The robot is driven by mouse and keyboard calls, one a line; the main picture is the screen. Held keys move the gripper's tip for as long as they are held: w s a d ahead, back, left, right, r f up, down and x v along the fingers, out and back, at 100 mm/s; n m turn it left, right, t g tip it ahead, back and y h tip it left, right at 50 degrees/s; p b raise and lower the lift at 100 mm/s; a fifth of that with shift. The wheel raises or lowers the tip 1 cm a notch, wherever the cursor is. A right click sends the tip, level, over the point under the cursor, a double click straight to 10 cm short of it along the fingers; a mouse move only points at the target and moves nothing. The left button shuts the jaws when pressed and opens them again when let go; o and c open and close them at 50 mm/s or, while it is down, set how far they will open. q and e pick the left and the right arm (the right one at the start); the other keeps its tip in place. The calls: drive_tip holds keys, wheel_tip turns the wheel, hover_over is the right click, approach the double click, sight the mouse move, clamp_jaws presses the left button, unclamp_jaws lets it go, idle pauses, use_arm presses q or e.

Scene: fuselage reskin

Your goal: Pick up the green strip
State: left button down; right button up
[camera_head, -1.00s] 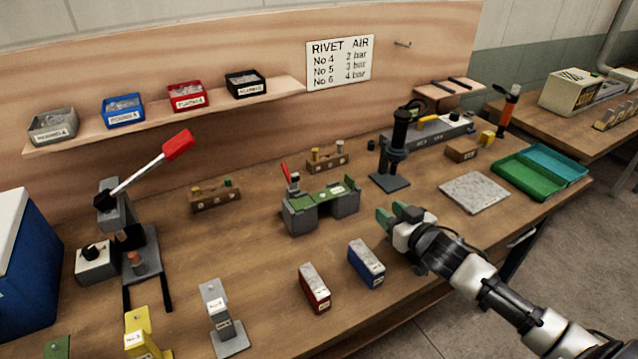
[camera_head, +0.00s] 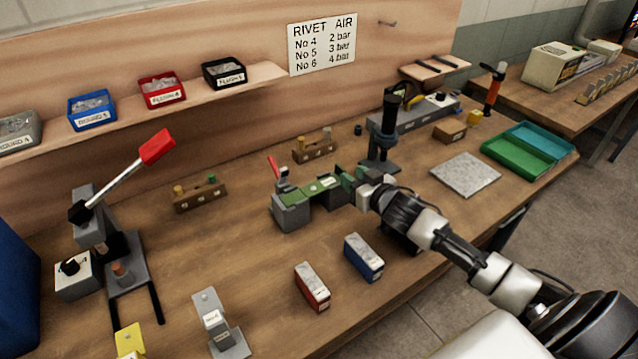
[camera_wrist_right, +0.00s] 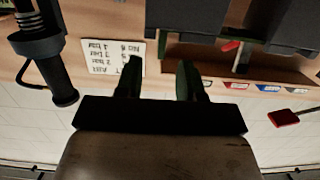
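The green strip (camera_head: 322,188) lies across the grey two-block fixture (camera_head: 292,212), with a small red-handled clamp at its left end. My right gripper (camera_head: 353,180) is at the strip's right end and covers the right block. In the right wrist view, which is upside down, the two fingers (camera_wrist_right: 158,80) stand apart with a gap between them. The fixture's dark blocks (camera_wrist_right: 190,15) show near the top there. I cannot make out the strip between the fingers or tell whether they touch it. My left gripper is not in view.
A black stand (camera_head: 384,130) rises just behind my right gripper. A red box (camera_head: 312,287) and a blue box (camera_head: 363,258) stand in front of the fixture. A grey plate (camera_head: 466,174) and a green tray (camera_head: 510,160) lie to the right. A red-handled press (camera_head: 110,220) is at left.

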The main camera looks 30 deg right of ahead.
sight(341, 167)
drive_tip(key=shift+w+a+r+p, duration=0.15)
drive_tip(key=shift+w+p, duration=0.15)
drive_tip(key=shift+w, duration=0.5)
drive_tip(key=w, duration=0.2)
drive_tip(key=w+f+p, duration=0.1)
drive_tip(key=w, duration=0.1)
drive_tip(key=shift+a, duration=0.15)
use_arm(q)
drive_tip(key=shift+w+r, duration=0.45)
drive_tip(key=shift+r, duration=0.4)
use_arm(e)
drive_tip(key=shift+c, duration=0.4)
clamp_jaws()
